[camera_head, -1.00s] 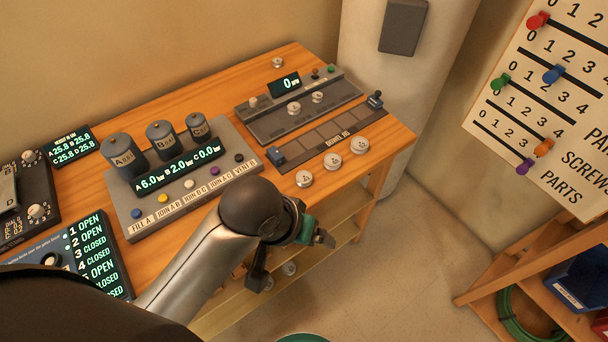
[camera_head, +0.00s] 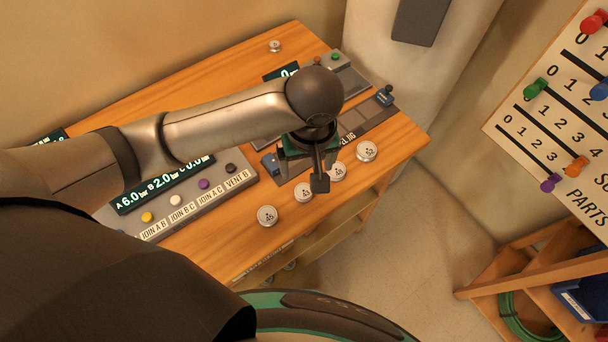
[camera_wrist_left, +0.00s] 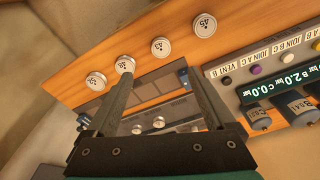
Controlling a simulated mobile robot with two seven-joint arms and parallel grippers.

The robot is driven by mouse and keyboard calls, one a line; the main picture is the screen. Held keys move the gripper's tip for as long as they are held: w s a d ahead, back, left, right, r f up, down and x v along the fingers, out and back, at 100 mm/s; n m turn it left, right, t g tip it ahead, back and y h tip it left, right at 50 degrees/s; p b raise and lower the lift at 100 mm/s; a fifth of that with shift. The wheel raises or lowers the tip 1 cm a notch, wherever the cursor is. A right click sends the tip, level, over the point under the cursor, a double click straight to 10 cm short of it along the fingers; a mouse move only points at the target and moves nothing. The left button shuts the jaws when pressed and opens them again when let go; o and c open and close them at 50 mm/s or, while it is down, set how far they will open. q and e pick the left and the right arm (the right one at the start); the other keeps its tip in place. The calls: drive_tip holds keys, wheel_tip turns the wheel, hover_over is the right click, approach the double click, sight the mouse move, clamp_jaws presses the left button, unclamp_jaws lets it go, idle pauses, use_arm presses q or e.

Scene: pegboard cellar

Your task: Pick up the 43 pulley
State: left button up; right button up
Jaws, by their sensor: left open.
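Four silver pulleys lie in a row along the bench's front edge. In the head view these are the first (camera_head: 267,215), second (camera_head: 303,192), third (camera_head: 337,171) and fourth (camera_head: 366,151) from the left. In the left wrist view the rightmost pulley (camera_wrist_left: 204,25) reads 45. The others there (camera_wrist_left: 160,46) (camera_wrist_left: 125,64) (camera_wrist_left: 96,81) have numbers too small to read surely, so I cannot tell which is 43. My left gripper (camera_head: 301,178) is open and empty above the row, partly covering it. Its fingers (camera_wrist_left: 160,80) point towards the bench. My right gripper is not in view.
A grey console with coloured buttons (camera_head: 204,184) stands left of the pulleys. A grey strip with square panels (camera_head: 352,119) lies behind them. Another pulley (camera_head: 274,46) sits at the back edge. A pegged wall board (camera_head: 560,110) hangs right; open floor lies before the bench.

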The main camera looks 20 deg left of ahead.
use_arm(q)
drive_tip(key=b, duration=0.1)
approach(303, 191)
drive_tip(key=shift+s+d+f, duration=0.1)
drive_tip(key=shift+s+f, duration=0.1)
drive_tip(key=shift+s, duration=0.05)
drive_tip(key=shift+w+f+b, duration=0.2)
drive_tip(key=shift+f+b, duration=0.2)
drive_tip(key=shift+f, duration=1.25)
drive_tip(key=shift+w+f, duration=0.15)
drive_tip(key=shift+f, duration=0.2)
drive_tip(key=f, duration=0.1)
drive_tip(key=f+b, duration=0.1)
drive_tip(key=f, duration=0.1)
drive_tip(key=shift+w+a+f, duration=0.3)
drive_tip(key=shift+w+a, duration=0.05)
drive_tip(key=shift+a, duration=0.05)
drive_tip(key=shift+f, duration=0.3)
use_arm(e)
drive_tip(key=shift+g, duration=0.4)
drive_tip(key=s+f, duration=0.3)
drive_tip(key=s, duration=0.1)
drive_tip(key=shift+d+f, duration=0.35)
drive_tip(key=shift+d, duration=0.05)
use_arm(q)
clamp_jaws()
